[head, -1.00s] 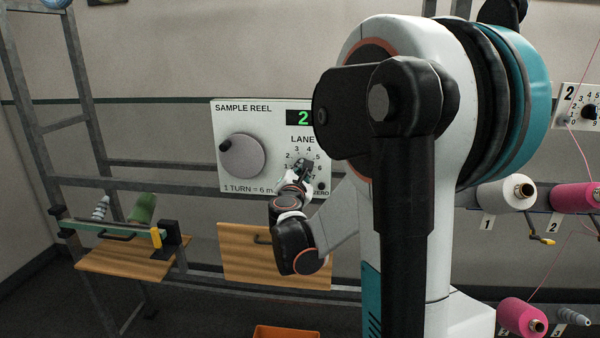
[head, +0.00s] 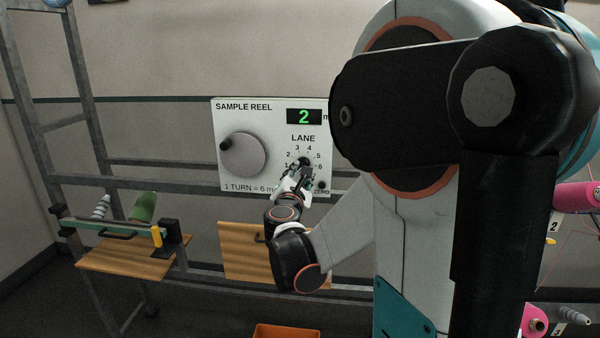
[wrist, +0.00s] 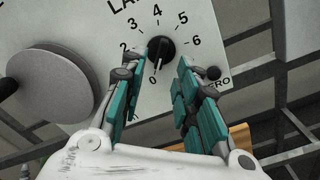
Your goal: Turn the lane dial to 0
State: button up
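The lane dial (wrist: 161,49) is a small black knob on the white sample reel panel, ringed by numbers; it also shows in the head view (head: 304,161). In the wrist view its white pointer line points down, slightly left, at the 0. The 1 is hidden behind my left finger. My gripper (wrist: 163,68) is open, with its teal fingers apart below and to either side of the dial. Nothing is between the fingers, and I see no contact with the knob. It also shows just below the dial in the head view (head: 294,180).
A large grey knob (head: 243,156) sits left of the dial, and a small black zero button (wrist: 214,73) sits right of it. A green display (head: 304,117) above reads 2. A wooden shelf (head: 240,250) lies below. My arm hides the panel's right edge.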

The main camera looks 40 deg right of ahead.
jog(key=v, duration=0.7)
jog(key=shift+s+a, duration=0.25)
jog(key=shift+a, duration=0.05)
